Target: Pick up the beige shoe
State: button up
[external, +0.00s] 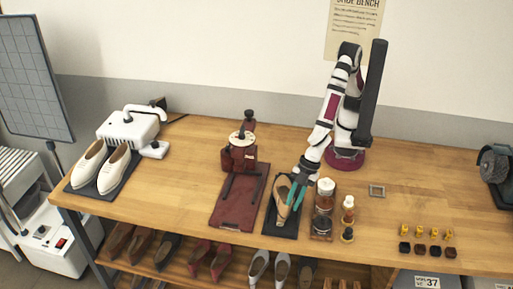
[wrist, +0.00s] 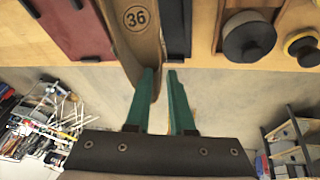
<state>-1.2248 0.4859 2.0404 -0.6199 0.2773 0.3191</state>
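A single beige shoe (external: 281,205) lies on a dark tray (external: 270,225) near the front of the bench, below my arm. In the wrist view the shoe (wrist: 140,42) carries a round "36" mark, and one end reaches down toward my fingers. My gripper (external: 297,188) has teal fingers and is at the shoe's right side in the external view. In the wrist view my gripper (wrist: 160,72) shows a gap between the fingertips, with the left finger overlapping the shoe's end. I cannot tell whether it touches the shoe.
A cream pair of shoes (external: 115,165) sits at the far left. Several small yellow-topped pieces (external: 434,233) stand at the right.

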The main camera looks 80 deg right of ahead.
jog(key=shift+x, duration=0.8)
grip_shut()
dwell(0.8)
